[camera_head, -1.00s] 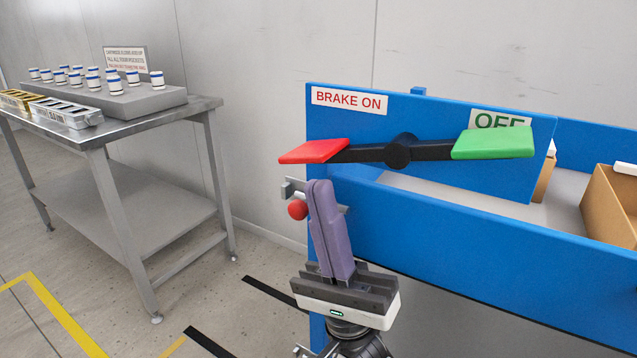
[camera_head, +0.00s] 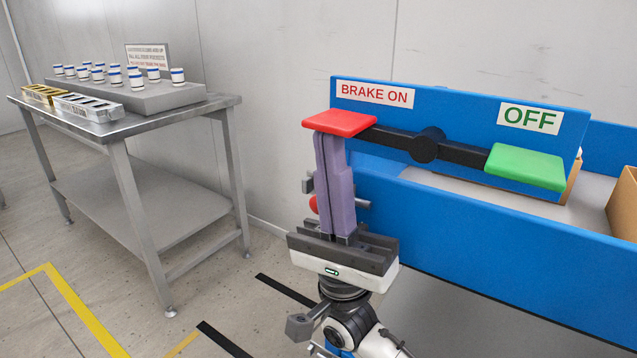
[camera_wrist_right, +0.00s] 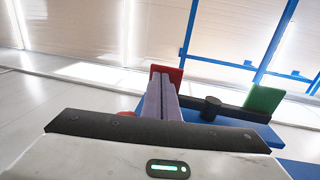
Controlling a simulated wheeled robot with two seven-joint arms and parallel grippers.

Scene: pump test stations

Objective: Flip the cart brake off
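The brake lever is a black bar (camera_head: 463,153) on a round hub on the blue cart panel (camera_head: 460,112). Its red pad (camera_head: 340,122) is at the left, raised near the BRAKE ON label (camera_head: 375,93). Its green pad (camera_head: 525,167) is at the right, lower, below the OFF label (camera_head: 531,118). My right gripper (camera_head: 332,142) points up with its purple fingers together, tips at the red pad's underside, seemingly touching it. In the right wrist view the shut fingers (camera_wrist_right: 160,88) reach the red pad (camera_wrist_right: 167,74); the green pad (camera_wrist_right: 264,99) is right. My left gripper is out of view.
A red ball knob (camera_head: 313,204) sits partly hidden behind my right gripper. A cardboard box (camera_head: 624,203) is in the cart at the right. A steel table (camera_head: 222,103) with white jars and trays stands at the left, with open floor between.

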